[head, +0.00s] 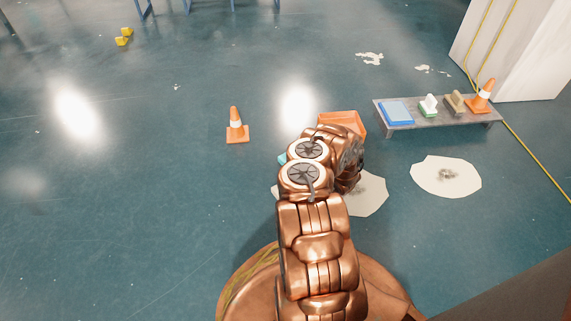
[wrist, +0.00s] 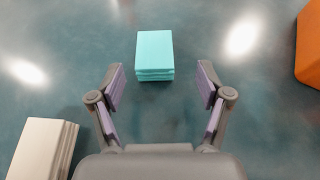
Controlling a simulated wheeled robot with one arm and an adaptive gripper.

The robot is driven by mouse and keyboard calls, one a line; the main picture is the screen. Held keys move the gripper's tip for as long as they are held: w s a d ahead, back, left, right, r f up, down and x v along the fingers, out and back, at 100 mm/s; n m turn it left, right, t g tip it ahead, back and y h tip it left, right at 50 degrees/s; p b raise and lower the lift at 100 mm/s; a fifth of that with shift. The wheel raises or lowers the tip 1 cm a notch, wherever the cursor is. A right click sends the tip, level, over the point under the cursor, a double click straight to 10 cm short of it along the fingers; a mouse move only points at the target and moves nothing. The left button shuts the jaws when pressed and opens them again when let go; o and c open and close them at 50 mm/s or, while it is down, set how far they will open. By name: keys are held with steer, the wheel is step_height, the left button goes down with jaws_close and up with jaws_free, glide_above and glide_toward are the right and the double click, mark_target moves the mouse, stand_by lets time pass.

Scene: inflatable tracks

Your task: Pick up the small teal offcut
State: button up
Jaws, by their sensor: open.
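The teal offcut (wrist: 154,52) is a small light-teal block with layered edges. In the wrist view it lies on the floor, just beyond my fingertips and roughly centred between them. In the head view only a sliver of teal (head: 282,159) shows beside my arm, which hides the rest. My gripper (wrist: 160,85) is open and empty, with its two purple-padded fingers spread wide. The fingers do not touch the block. In the head view my arm hides the gripper.
A pale layered stack (wrist: 42,150) lies at the lower left of the wrist view. An orange tray (head: 343,121) stands beyond my arm. A traffic cone (head: 236,127) stands left of it. A low bench (head: 440,118) holds several items at right.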

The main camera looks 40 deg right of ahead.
steer(key=b+x, duration=0.2)
steer(key=x, duration=0.1)
steer(key=b+x, duration=0.1)
steer(key=x, duration=0.1)
steer(key=shift+w+a+f, duration=0.1)
steer(key=shift+a+f, duration=0.1)
steer(key=shift+a, duration=0.1)
steer(key=shift+b+x, duration=0.4)
steer(key=shift+x, duration=0.4)
steer(key=shift+r, duration=0.15)
steer(key=shift+c, duration=0.2)
steer(key=c, duration=1.1)
steer(key=shift+o, duration=0.2)
